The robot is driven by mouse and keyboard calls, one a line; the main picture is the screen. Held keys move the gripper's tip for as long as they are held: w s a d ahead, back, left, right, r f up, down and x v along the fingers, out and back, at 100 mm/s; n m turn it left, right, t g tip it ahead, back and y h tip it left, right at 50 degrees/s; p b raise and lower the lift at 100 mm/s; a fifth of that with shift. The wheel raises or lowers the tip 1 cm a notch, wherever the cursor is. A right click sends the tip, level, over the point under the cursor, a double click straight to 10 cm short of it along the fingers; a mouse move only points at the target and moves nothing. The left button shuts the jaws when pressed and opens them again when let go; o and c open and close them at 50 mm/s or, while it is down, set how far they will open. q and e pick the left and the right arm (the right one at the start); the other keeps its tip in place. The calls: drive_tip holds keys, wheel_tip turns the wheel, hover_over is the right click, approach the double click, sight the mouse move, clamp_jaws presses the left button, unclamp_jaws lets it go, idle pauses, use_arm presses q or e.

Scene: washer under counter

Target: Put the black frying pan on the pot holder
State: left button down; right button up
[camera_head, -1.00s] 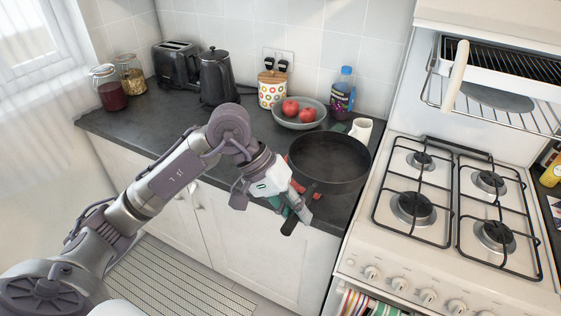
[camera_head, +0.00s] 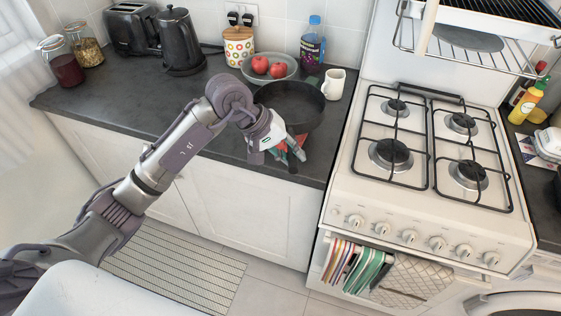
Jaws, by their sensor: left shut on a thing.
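The black frying pan (camera_head: 289,104) is level at the right end of the dark counter, in front of the fruit bowl and left of the white mug. Its handle (camera_head: 292,164) points toward the counter's front edge. My left gripper (camera_head: 297,152) is shut on the handle from the left. A red and teal cloth, seemingly the pot holder (camera_head: 281,152), shows below the pan's near side, beside my fingers. The pan hides most of it. I cannot tell whether the pan touches it. My right gripper is out of view.
A white mug (camera_head: 333,84), a bowl with red apples (camera_head: 270,73) and a bottle (camera_head: 312,44) stand close around the pan. The gas stove (camera_head: 420,150) is just to the right. A kettle (camera_head: 179,42) and toaster (camera_head: 131,29) stand at the back left. The left counter front is clear.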

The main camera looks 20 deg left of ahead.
use_arm(q)
drive_tip(key=f, duration=0.1)
drive_tip(key=a+f+p, duration=0.1)
drive_tip(key=f, duration=0.1)
drive_tip(key=a+f+p, duration=0.1)
drive_tip(key=f, duration=0.1)
drive_tip(key=shift+s+f, duration=0.1)
drive_tip(key=shift+s, duration=0.3)
drive_tip(key=c, duration=1)
unclamp_jaws()
drive_tip(key=shift+f, duration=0.1)
drive_tip(key=shift+s, duration=0.1)
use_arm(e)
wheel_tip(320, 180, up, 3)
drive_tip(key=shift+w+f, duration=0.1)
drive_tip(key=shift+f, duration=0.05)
use_arm(q)
drive_tip(key=b+v, duration=0.3)
drive_tip(key=v, duration=0.9)
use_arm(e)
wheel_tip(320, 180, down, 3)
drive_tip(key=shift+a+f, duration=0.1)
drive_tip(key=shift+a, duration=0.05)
